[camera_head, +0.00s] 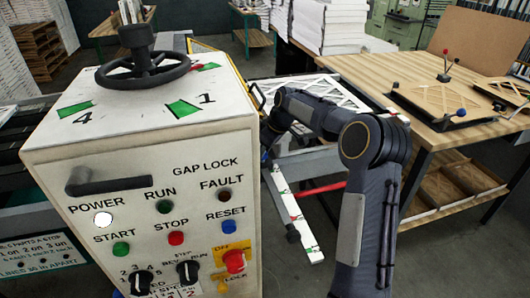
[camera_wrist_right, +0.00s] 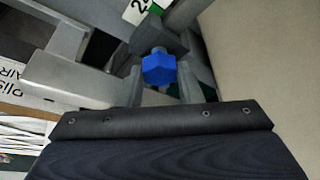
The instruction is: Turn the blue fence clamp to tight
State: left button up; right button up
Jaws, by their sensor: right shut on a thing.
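The blue fence clamp (camera_wrist_right: 159,69) shows in the right wrist view as a faceted blue knob on a grey metal bracket. My right gripper (camera_wrist_right: 160,82) has its two grey fingers on either side of the knob and is shut on it. A bit of green shows behind the knob, and marks near it are mostly hidden. In the head view my right arm reaches down behind the right edge of the control cabinet (camera_head: 150,180); the clamp is hidden there. My left gripper is not in view.
The cabinet carries a black handwheel (camera_head: 143,70), a bar handle, buttons and knobs, close beside my right forearm. A wooden workbench (camera_head: 360,75) with frames stands at right. A white strip (camera_head: 290,215) with marks lies below my arm.

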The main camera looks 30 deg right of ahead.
jog(key=m, duration=0.2)
jog(key=m+h, duration=0.1)
jog(key=m, duration=0.1)
jog(key=m+h+b, duration=0.1)
jog(key=m, duration=0.1)
jog(key=shift+a+r+t, duration=0.1)
jog(key=shift+a+t, duration=0.2)
jog(key=shift+t, duration=0.1)
jog(key=m+h, duration=0.1)
jog(key=m, duration=0.2)
jog(key=m+h, duration=0.1)
jog(key=m, duration=0.2)
jog(key=shift+a+m+g+h, duration=0.15)
jog(key=shift+m+g+h, duration=0.25)
jog(key=o, duration=1)
jog(key=shift+c, duration=0.2)
jog(key=v, duration=0.7)
jog(key=shift+r, duration=0.4)
jog(key=shift+o, duration=0.3)
jog(key=shift+a, duration=0.15)
